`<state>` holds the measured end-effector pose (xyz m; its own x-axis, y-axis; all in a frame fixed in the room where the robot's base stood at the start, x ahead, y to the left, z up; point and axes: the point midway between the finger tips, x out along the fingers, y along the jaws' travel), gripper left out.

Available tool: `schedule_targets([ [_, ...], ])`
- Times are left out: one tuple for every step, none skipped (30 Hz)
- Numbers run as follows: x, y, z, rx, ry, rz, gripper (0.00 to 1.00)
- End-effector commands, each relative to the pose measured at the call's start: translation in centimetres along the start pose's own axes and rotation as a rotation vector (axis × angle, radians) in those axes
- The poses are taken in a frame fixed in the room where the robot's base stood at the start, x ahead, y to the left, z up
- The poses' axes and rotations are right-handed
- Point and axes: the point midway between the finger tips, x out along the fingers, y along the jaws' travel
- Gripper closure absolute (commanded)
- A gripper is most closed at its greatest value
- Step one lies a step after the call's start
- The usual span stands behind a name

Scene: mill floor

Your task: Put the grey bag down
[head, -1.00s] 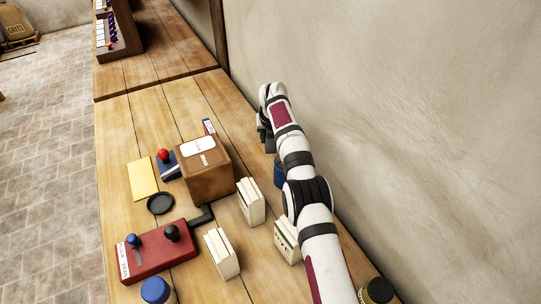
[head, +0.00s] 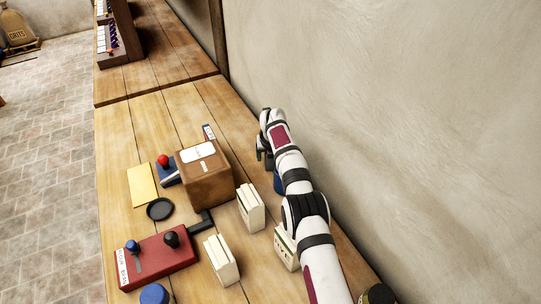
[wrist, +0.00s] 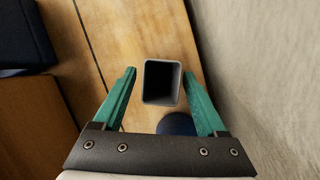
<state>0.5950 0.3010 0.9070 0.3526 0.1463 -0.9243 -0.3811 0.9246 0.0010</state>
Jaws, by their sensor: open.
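In the wrist view, a grey, open-topped, box-shaped thing (wrist: 162,82) with a pale rim and dark inside stands on the wooden bench. I take it for the grey bag. My gripper (wrist: 159,74) is open, with one green finger on each side of it. Gaps show between the fingers and its walls, so neither finger seems to touch it. In the head view my gripper (head: 263,150) is low over the bench near the wall, and my arm hides most of what is there.
A dark blue round thing (wrist: 177,124) is close beside the grey one. A brown box (head: 207,184) stands left of my gripper. Several cream packets (head: 250,207), a red lever box (head: 155,262), a black dish (head: 159,209) and a yellow envelope (head: 141,185) are nearer. The wall (head: 400,110) bounds the right.

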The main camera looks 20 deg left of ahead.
Motion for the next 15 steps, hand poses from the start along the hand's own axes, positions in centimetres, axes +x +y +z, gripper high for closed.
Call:
schedule_targets([
  [-0.1,0.0,0.0,0.0,0.0,0.0,0.26],
  [-0.2,0.0,0.1,0.0,-0.001,0.0,0.26],
  [-0.4,0.0,0.2,0.0,-0.001,0.0,0.26],
  [-0.6,0.0,0.2,0.0,-0.001,0.0,0.26],
  [-0.9,0.0,0.3,0.0,-0.002,0.0,0.26],
  [-1.4,0.0,0.3,0.001,0.0,0.0,0.26],
  [-1.9,0.0,0.3,0.0,-0.001,0.0,0.26],
  [-2.4,0.0,0.3,0.0,0.0,0.0,0.26],
  [-3.0,0.0,0.2,-0.001,-0.001,0.0,0.26],
  [-3.6,0.0,0.1,0.0,-0.001,0.0,0.26],
  [-4.5,0.0,0.2,0.0,-0.003,0.0,0.26],
  [-5.7,0.0,0.3,0.0,-0.003,0.0,0.26],
  [-6.5,0.0,0.2,0.0,-0.003,0.001,0.26],
  [-7.2,0.0,0.2,0.0,-0.004,0.001,0.26],
  [-8.2,0.0,0.2,0.0,-0.004,0.001,0.26],
])
